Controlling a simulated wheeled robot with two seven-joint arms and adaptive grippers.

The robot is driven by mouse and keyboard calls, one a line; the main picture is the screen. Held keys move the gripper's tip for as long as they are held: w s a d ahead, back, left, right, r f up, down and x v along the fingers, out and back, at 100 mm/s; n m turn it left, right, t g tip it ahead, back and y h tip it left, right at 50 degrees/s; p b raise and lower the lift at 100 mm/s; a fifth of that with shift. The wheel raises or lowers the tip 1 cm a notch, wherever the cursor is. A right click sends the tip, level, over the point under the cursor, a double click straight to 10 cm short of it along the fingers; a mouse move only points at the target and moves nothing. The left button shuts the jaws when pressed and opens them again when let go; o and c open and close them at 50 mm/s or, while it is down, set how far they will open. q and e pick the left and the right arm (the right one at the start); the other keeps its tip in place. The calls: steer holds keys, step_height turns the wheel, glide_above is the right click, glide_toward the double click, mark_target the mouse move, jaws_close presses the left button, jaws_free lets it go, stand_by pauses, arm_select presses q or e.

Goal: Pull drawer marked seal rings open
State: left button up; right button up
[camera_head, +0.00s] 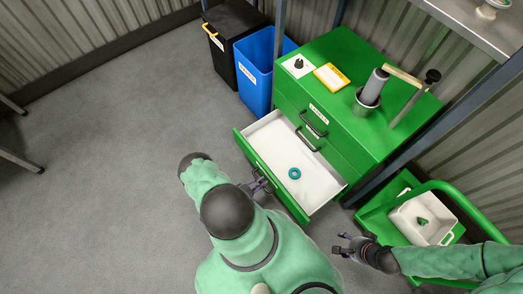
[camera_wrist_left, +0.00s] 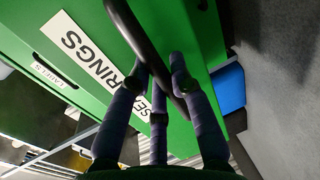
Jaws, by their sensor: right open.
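The green bottom drawer (camera_head: 262,172) of the green cabinet stands pulled out, its white inside (camera_head: 285,150) showing. A teal ring (camera_head: 294,173) lies in it. In the left wrist view, its front carries a white label reading SEAL RINGS (camera_wrist_left: 88,60), partly covered by my fingers. My left gripper (camera_head: 262,184) is at this drawer's front. In the left wrist view its fingers (camera_wrist_left: 160,75) close around the black bar handle (camera_wrist_left: 135,35). My right gripper (camera_head: 345,247) is open and empty, right of the drawer and apart from it.
Two closed drawers (camera_head: 312,128) sit above the open one. The cabinet top (camera_head: 330,50) bears a can seamer (camera_head: 374,87) and a yellow card (camera_head: 331,76). Blue (camera_head: 257,70) and black (camera_head: 226,45) bins stand left. A green cart (camera_head: 378,212) with a white tub (camera_head: 425,222) stands right.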

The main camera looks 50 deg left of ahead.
arm_select(q)
steer(key=o, duration=0.4)
steer(key=v, duration=1.2)
steer(key=shift+a, duration=0.1)
